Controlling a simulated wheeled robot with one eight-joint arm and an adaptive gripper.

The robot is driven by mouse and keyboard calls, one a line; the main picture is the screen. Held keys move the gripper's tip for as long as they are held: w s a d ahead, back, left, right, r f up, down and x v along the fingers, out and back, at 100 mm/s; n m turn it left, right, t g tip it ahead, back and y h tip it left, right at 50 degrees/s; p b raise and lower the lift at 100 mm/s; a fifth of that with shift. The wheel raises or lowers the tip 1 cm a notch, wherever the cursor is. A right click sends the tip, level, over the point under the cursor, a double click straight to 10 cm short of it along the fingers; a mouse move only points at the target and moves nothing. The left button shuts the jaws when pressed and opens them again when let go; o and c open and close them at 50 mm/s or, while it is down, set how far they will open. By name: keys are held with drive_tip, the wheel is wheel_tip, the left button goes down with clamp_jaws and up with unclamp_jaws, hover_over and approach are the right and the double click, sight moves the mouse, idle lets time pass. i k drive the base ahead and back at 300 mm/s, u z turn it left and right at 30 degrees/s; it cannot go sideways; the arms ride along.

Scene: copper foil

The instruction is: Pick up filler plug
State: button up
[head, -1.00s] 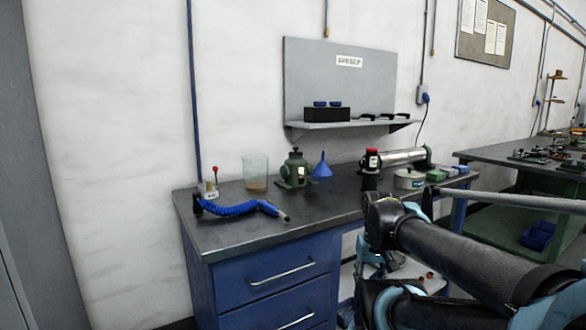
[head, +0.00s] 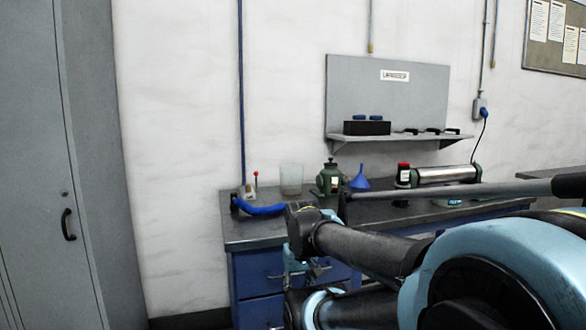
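I cannot make out a filler plug in the head view; it is too small to tell or hidden. A small green bottle jack (head: 330,180) with a pale label stands upright on the workbench (head: 250,231). My gripper (head: 304,272) seems to hang below the dark wrist joint, in front of the blue drawers. Its fingers are small and unclear, so I cannot tell whether it is open or shut. It is nearer to me than the jack and lower in the picture. My arm hides much of the bench's right part.
On the bench are a blue hose (head: 262,210), a clear beaker (head: 291,179), a blue funnel (head: 359,180), a dark red-capped bottle (head: 403,174) and a silver cylinder (head: 447,174). A shelf (head: 390,138) hangs above. A grey cabinet (head: 85,160) stands at left.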

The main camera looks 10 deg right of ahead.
sight(331, 164)
drive_tip(key=u, duration=0.8)
drive_tip(key=k, duration=1.05)
drive_tip(key=z, duration=1.05)
drive_tip(key=i, duration=1)
